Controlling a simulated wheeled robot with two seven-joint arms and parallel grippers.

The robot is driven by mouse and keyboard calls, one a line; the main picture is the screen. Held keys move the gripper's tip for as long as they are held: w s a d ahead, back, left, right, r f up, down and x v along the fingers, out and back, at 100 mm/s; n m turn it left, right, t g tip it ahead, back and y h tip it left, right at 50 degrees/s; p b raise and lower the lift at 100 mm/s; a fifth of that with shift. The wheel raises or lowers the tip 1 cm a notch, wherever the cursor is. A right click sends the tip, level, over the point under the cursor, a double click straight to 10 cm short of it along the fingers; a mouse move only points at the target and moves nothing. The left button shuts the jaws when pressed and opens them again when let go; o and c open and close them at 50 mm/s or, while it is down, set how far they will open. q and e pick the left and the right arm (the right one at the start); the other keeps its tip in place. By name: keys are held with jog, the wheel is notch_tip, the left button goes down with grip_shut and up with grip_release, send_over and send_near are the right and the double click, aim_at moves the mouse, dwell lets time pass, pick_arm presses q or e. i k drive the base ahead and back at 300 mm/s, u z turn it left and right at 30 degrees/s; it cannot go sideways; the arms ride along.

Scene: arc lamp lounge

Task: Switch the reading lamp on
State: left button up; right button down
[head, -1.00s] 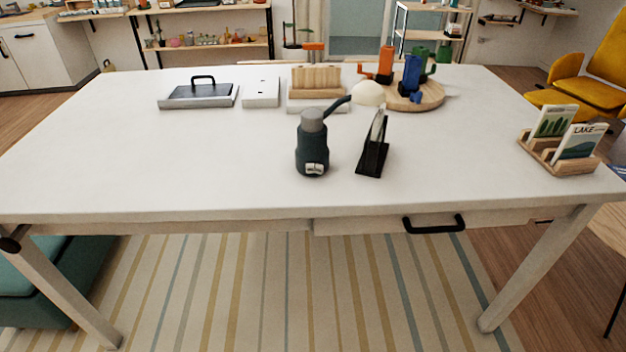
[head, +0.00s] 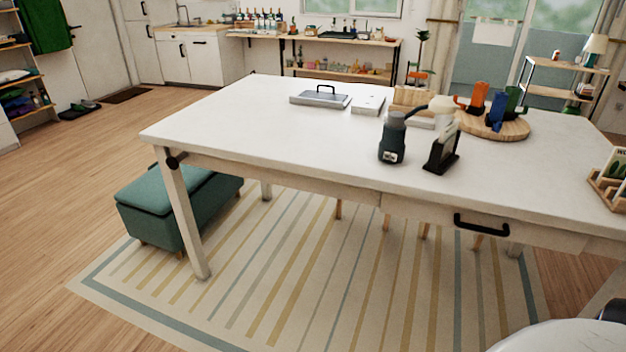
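A lamp-like object (head: 392,140) stands upright on the white table, right of its middle in the head view. It has a dark blue-grey cylindrical body with a grey top and a small pale switch-like plate low on its front. A dark arm slants from it up to the right, to a cream domed shade (head: 441,103). I cannot tell whether it is lit. Neither gripper is in view.
The white table (head: 260,125) has a drawer with a black handle (head: 481,224). A black holder (head: 440,158) stands right of the lamp. A green bench (head: 180,207) stands at the table's left end.

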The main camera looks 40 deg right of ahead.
aim_at(386, 155)
jog(key=u, duration=0.35)
jog(key=k, duration=0.35)
jog(key=u, duration=0.2)
jog(key=i, duration=1.65)
jog(key=z, duration=1.45)
jog(key=i, duration=1.15)
jog(key=z, duration=1.2)
